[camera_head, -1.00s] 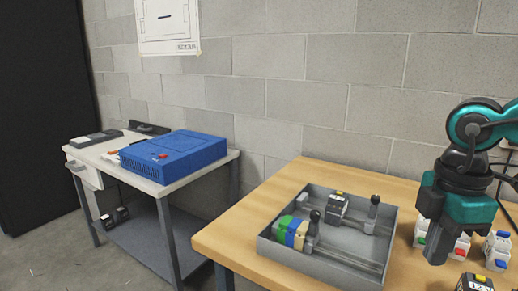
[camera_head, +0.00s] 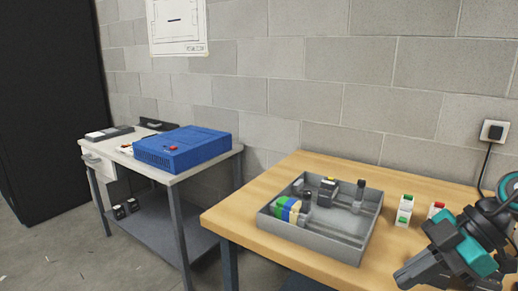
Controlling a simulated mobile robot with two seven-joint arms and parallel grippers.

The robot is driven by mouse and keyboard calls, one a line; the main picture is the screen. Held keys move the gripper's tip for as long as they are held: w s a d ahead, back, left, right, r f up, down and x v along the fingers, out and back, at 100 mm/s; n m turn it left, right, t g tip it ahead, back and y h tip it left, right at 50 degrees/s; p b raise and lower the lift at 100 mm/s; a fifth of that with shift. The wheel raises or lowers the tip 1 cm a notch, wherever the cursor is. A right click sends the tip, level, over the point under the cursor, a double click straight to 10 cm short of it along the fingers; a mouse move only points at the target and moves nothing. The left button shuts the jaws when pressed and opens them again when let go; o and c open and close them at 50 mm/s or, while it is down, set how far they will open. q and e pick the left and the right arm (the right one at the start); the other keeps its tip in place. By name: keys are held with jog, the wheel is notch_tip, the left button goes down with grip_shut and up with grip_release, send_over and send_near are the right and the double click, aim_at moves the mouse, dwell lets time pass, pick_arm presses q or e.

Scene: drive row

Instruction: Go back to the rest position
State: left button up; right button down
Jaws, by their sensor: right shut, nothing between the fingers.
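My right gripper (camera_head: 408,279) comes in at the lower right corner, tilted down to the left. It is shut with nothing between its fingers, in front of the wooden table's right part and to the right of the grey tray. My left gripper is not in view.
A grey tray (camera_head: 337,245) with several parts stands on the wooden table (camera_head: 246,217). Small white blocks (camera_head: 404,211) stand right of it, partly behind my arm. A blue box (camera_head: 183,150) lies on the grey side table (camera_head: 180,179) at left. A wall socket (camera_head: 494,132) has a cable.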

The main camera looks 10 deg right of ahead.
notch_tip(320, 180, down, 14)
jog(key=w+d+r+m+t+h+p, duration=0.1)
jog(key=m+t, duration=0.9)
jog(key=t, duration=0.3)
jog(key=s+a+f+m+g+h, duration=0.2)
jog(key=s+a+f, duration=0.2)
jog(key=f, duration=0.3)
jog(key=s+a+f+m+g+h+p, duration=0.1)
jog(key=s+a+f+m+g+h, duration=0.1)
jog(key=a+f, duration=0.5)
jog(key=shift+s+a+f+h, duration=0.15)
jog(key=shift+s+a+h, duration=0.2)
jog(key=shift+s, duration=0.55)
